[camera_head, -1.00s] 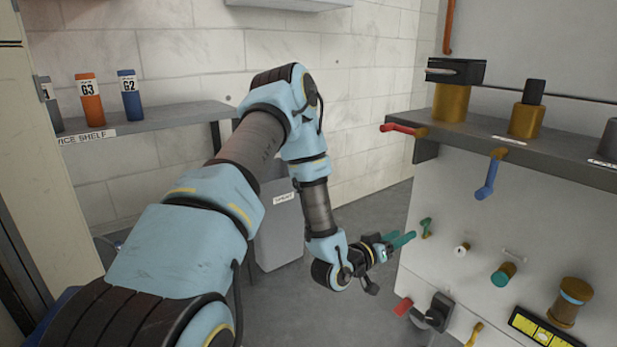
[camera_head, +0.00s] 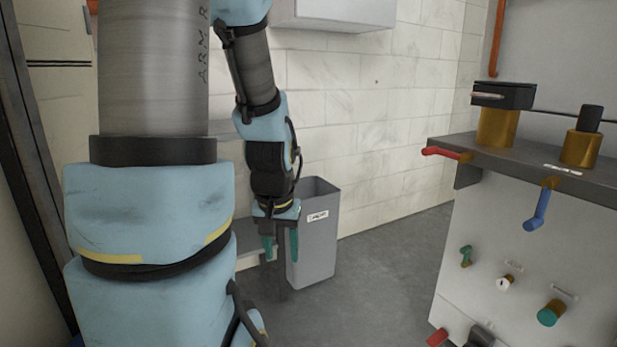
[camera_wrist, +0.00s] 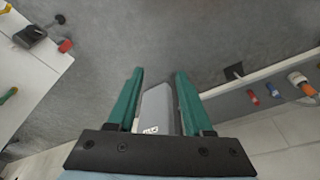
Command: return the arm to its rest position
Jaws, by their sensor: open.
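My gripper (camera_head: 280,247) hangs pointing down in the head view, left of the washer panel and in front of the grey bin. Its two teal fingers are apart with nothing between them. It also shows in the wrist view (camera_wrist: 160,92), open, with the bin's grey body seen beyond the gap between the fingers. My arm rises upright on the left of the head view and its upper part runs out of the frame.
The grey bin (camera_head: 322,250) stands on the floor by the wall. The washer panel (camera_head: 590,240) with red, blue and teal handles is at the right. The shelf is mostly hidden behind my arm; bottles show in the wrist view (camera_wrist: 272,90). Floor between bin and panel is clear.

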